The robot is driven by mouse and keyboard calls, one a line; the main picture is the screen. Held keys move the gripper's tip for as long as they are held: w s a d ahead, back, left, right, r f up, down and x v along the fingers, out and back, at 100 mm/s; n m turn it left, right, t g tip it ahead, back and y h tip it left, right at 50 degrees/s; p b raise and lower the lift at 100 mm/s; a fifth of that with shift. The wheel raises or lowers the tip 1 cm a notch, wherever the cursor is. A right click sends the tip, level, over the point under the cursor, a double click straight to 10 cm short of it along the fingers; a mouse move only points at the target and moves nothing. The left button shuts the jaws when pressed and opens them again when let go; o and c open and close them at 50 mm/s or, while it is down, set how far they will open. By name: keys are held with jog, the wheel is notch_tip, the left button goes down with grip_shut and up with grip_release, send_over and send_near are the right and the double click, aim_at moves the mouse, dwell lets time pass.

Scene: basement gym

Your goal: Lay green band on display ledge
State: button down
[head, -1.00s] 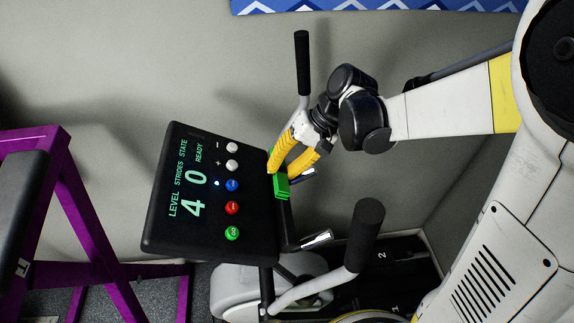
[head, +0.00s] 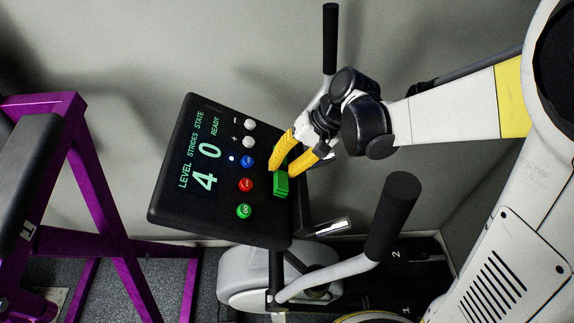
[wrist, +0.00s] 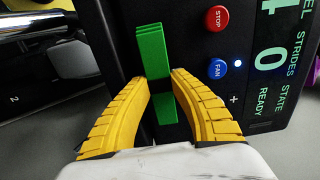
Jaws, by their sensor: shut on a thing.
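The green band (head: 281,185) is a small folded green strip at the right-hand border of the black console (head: 172,213), beside the buttons. My gripper (head: 284,170) has yellow fingers closed on the band from above. In the wrist view the band (wrist: 151,50) runs between the fingertips (wrist: 162,80), over the console's dark edge. No separate ledge stands out from this dark border. I cannot tell whether the band touches it.
Red (head: 246,185), blue (head: 247,161) and green (head: 244,211) buttons sit close left of the band. The exercise machine's upright handles (head: 330,40) and (head: 390,215) stand near my arm. A purple rack (head: 75,170) is at the left.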

jog(key=shift+a, duration=0.1)
jog(key=c, duration=1.2)
grip_release()
jog(key=shift+o, duration=0.2)
jog(key=v, duration=1.2)
jog(key=shift+f, duration=0.15)
